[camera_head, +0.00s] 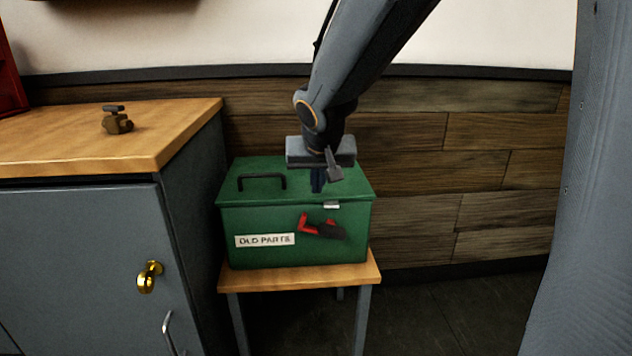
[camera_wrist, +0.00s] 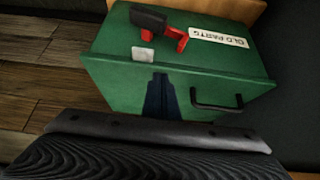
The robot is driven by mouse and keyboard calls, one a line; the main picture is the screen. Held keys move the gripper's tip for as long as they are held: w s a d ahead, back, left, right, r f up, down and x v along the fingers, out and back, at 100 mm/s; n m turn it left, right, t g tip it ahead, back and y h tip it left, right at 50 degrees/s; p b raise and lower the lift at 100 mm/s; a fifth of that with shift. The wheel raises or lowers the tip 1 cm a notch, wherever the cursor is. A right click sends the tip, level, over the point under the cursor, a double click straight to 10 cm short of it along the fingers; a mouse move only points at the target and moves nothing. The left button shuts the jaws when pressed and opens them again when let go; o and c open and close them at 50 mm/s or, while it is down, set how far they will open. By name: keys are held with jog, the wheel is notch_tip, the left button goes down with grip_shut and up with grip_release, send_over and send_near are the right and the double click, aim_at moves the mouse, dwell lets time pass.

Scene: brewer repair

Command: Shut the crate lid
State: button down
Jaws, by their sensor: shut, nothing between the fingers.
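The green crate (camera_head: 290,252) bears an "OLD PARTS" label and sits on a small wooden-topped stand. Its lid (camera_head: 243,165) lies flat over the crate top, with a black handle at the left in the head view. The lid also shows in the wrist view (camera_wrist: 215,78). My gripper (camera_head: 318,188) points down at the lid's right part. Its fingers are shut and empty, at or just above the lid; I cannot tell if they touch. A pale latch piece (camera_head: 331,205) is at the front edge. A red and black part (camera_head: 321,227) shows on the crate's front.
The small stand (camera_head: 300,278) has little bare top around the crate. A grey cabinet with a wooden top (camera_head: 60,155) stands close on the left, with a brownish valve-like part (camera_head: 117,121) on it. A wood-panelled wall is behind. The floor at right is clear.

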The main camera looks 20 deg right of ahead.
jog(key=shift+s+f+b, duration=0.1)
jog(key=shift+f+b, duration=0.2)
jog(key=shift+f, duration=0.25)
